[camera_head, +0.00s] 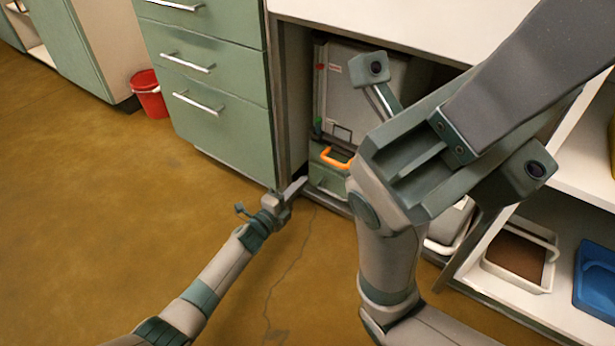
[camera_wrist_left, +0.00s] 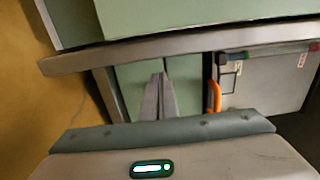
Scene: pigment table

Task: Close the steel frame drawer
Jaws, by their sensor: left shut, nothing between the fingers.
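The steel frame drawer is a green-fronted drawer (camera_head: 328,180) with an orange handle (camera_head: 335,159), low in the open bay under the white counter. The handle also shows in the left wrist view (camera_wrist_left: 214,97), right of my fingers. My left gripper (camera_head: 296,188) is shut and empty, low beside the left end of the drawer front. In the left wrist view its fingers (camera_wrist_left: 160,92) point at a green panel; I cannot tell whether they touch it. My right gripper (camera_head: 500,105) is raised close to the head camera, hiding part of the bay; its jaw opening is unclear.
A green cabinet with several drawers (camera_head: 218,135) stands left of the bay. A grey case (camera_head: 340,100) is above the drawer. Open shelves at right hold a brown-filled tray (camera_head: 515,258) and a blue tray (camera_head: 598,280). A red bucket (camera_head: 149,95) is far left. The floor in front is clear.

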